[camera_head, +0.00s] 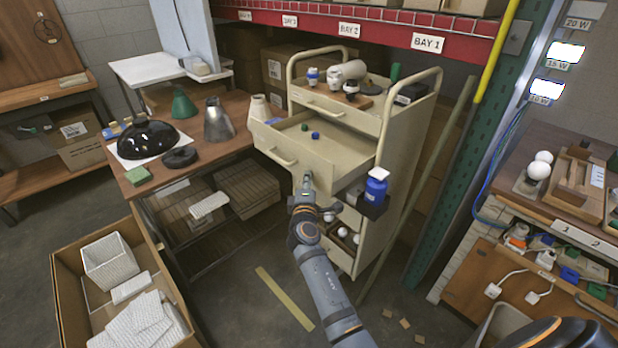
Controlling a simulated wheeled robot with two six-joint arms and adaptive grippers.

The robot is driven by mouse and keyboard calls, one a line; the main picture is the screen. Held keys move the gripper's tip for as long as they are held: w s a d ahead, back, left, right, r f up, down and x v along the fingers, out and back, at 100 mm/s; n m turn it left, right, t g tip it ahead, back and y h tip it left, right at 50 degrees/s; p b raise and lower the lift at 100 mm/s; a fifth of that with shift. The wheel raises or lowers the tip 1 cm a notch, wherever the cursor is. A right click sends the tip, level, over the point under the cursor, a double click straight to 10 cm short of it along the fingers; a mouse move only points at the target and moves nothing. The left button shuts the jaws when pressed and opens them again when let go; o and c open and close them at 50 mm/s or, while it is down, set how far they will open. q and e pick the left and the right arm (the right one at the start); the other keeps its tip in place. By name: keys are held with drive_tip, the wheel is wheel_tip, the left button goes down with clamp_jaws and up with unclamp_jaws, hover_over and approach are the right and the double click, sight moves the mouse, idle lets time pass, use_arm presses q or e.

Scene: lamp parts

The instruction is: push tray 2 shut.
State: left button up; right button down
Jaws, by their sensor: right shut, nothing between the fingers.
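A cream cart (390,160) stands in the middle with a tray (295,150) pulled well out toward the front left. I can read no number on this tray; it is the only one clearly standing open. Its front has a bar handle, and a small green piece (304,127) and a blue piece (316,135) lie inside. My right gripper (307,180) is shut and empty, at the lower right part of the tray's front. I cannot tell whether it touches the front.
A blue jar (376,186) sits on a dark side holder of the cart. The wooden table (215,150) with lamp shades is close to the open tray's left. White bulbs show in the cart's lower level, partly behind my arm. A carton (70,290) stands front left.

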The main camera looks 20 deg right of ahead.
drive_tip(key=w+d, duration=0.1)
drive_tip(key=d, duration=0.2)
drive_tip(key=w+d, duration=0.2)
drive_tip(key=d, duration=0.2)
drive_tip(key=w+d+b, duration=0.1)
drive_tip(key=d, duration=0.3)
drive_tip(key=shift+w+d, duration=0.2)
use_arm(q)
drive_tip(key=shift+w+a+f, duration=0.1)
drive_tip(key=shift+w+f, duration=0.05)
drive_tip(key=shift+f, duration=0.35)
drive_tip(key=shift+a, duration=0.1)
use_arm(e)
drive_tip(key=shift+a, duration=0.1)
